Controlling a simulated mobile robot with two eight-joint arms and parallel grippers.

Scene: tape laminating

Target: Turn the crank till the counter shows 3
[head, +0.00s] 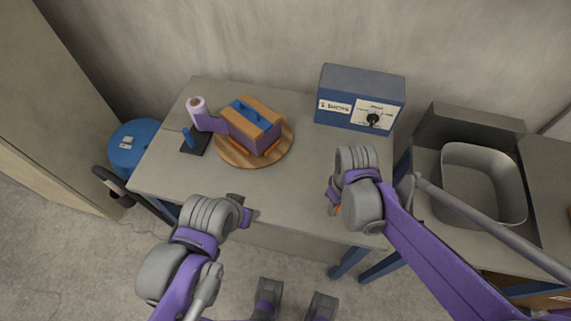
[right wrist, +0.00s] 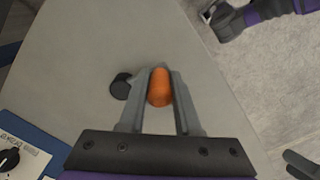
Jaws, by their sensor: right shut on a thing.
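My right gripper (head: 335,203) is over the front right part of the table. In the right wrist view its two fingers stand on either side of an upright orange handle (right wrist: 160,88), shut on it. A short black cylinder (right wrist: 121,86) stands just left of the fingers. The crank's arm and base cannot be made out; my wrist covers that spot in the head view. No counter with a readable number shows. My left gripper (head: 246,207) hangs near the table's front edge, away from the handle, and its jaw opening is unclear.
A blue box with a dial (head: 361,97) stands at the table's back right. A grey bin (head: 484,152) is at right. The table's middle is clear.

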